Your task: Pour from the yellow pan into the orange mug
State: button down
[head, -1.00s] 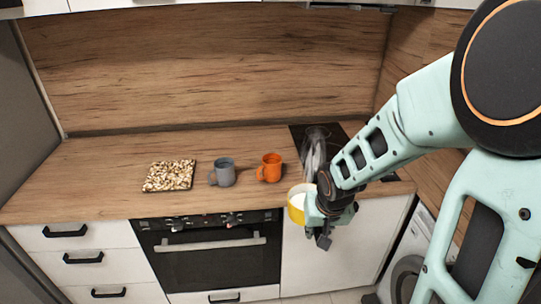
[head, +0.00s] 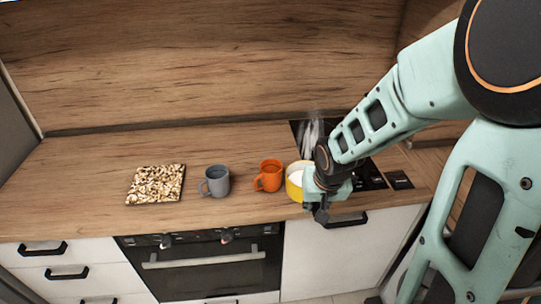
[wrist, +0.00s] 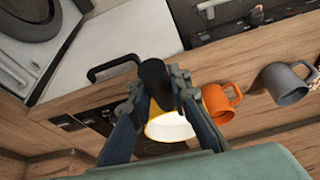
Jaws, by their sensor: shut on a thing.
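The yellow pan (head: 293,188) has a pale inside and hangs at the front edge of the counter, just right of the orange mug. My gripper (head: 318,196) is shut on the pan's dark handle; in the wrist view the gripper (wrist: 158,88) closes around that black handle, with the pan (wrist: 168,127) beyond it. The orange mug (head: 267,176) stands upright on the counter, its handle to the left; it also shows in the wrist view (wrist: 216,103). I cannot tell whether pan and mug touch. The pan's right side is hidden by my gripper.
A grey mug (head: 216,181) stands left of the orange mug. A speckled board (head: 155,184) lies further left. A dark hob (head: 368,177) with a clear, glassy object (head: 310,135) is behind my arm. An oven (head: 205,262) and white drawers are below the counter.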

aim_at(270, 175)
jog(key=i, duration=0.95)
